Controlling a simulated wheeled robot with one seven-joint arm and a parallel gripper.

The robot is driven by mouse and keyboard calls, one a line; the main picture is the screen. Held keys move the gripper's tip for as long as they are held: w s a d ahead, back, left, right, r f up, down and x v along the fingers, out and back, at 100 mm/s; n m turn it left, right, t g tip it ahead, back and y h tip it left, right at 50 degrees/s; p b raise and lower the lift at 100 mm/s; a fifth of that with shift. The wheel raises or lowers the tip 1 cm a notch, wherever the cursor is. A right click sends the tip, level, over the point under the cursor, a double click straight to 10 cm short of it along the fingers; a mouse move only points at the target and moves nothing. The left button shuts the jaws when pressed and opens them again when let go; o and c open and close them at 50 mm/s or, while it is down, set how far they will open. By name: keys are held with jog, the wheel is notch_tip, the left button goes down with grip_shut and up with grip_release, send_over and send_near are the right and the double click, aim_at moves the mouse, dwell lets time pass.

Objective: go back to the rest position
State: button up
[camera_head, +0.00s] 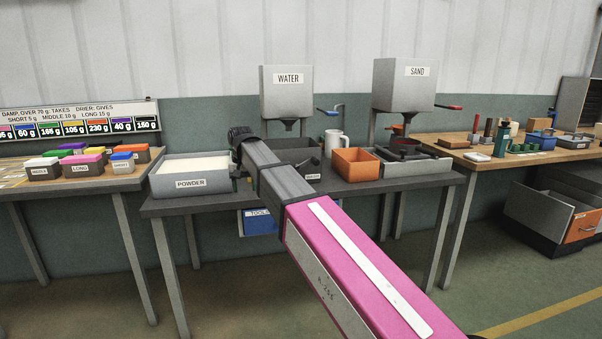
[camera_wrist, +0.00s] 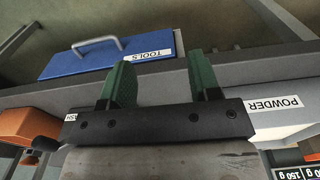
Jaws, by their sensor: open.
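My gripper (camera_wrist: 160,70) shows in the wrist view with its two green fingers apart and nothing between them. It is above the front edge of the middle grey table (camera_head: 400,187), with the blue tools drawer (camera_wrist: 110,55) beyond the fingertips. In the head view my pink and dark arm reaches from the lower right over this table, beside the powder tray (camera_head: 190,184). The fingers cannot be made out there.
The middle table holds an orange box (camera_head: 355,165), a white mug (camera_head: 333,142), a water dispenser (camera_head: 287,92) and a sand dispenser (camera_head: 405,86). The right table (camera_head: 520,153) is cluttered. Floor between the tables is clear.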

jog(key=s+d+f+m, duration=0.1)
jog(key=s+d+f, duration=0.1)
jog(key=d+f, duration=0.8)
jog(key=s+d+f, duration=0.2)
jog(key=d+f, duration=0.7)
jog(key=d, duration=0.2)
jog(key=s+d+f, duration=0.6)
jog(key=d+f, duration=0.1)
jog(key=d, duration=0.2)
jog(key=s+d+f+m, duration=0.1)
jog(key=s+d+f, duration=0.6)
jog(key=d+f, duration=0.1)
jog(key=shift+d, duration=0.4)
jog(key=shift+c, duration=0.3)
